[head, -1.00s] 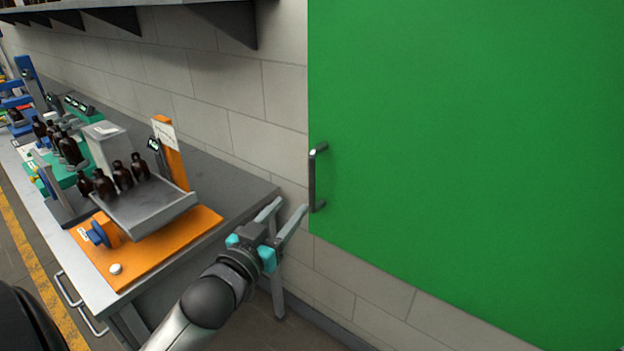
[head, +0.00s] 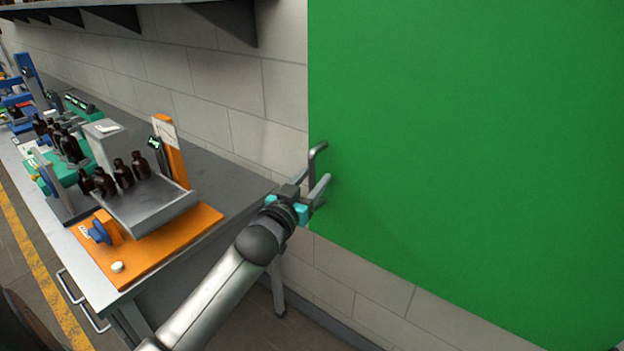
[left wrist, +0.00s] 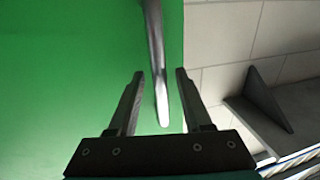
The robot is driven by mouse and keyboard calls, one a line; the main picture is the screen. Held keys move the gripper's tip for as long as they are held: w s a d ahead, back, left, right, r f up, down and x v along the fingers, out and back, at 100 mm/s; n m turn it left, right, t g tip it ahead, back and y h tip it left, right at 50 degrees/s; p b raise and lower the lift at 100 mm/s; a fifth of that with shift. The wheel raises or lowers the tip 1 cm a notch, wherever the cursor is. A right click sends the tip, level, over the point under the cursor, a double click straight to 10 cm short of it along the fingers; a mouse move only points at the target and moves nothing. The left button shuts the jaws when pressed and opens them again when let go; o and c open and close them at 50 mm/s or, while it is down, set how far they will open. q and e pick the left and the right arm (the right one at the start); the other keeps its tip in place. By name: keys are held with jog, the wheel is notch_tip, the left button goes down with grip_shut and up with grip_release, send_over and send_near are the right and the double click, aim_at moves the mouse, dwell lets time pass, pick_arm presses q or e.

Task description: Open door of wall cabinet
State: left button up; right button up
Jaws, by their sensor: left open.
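The green wall cabinet door (head: 460,150) fills the right of the head view and looks closed. Its metal bar handle (head: 317,150) is near the door's lower left edge, with its lower part hidden behind my gripper. My left gripper (head: 313,178) is open at the handle. In the left wrist view the handle (left wrist: 155,45) runs down between the two open fingers (left wrist: 160,76), with a gap visible on each side. The green door (left wrist: 70,70) lies behind. My right gripper is not in view.
A grey workbench (head: 225,170) runs along the wall at left. It bears an orange stand (head: 150,255) with a grey tray (head: 150,212) of amber bottles (head: 123,174). A dark shelf (head: 100,5) is above. The floor below the cabinet looks clear.

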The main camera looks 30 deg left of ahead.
pick_arm(q)
grip_shut()
dwell(0.4)
dwell(1.0)
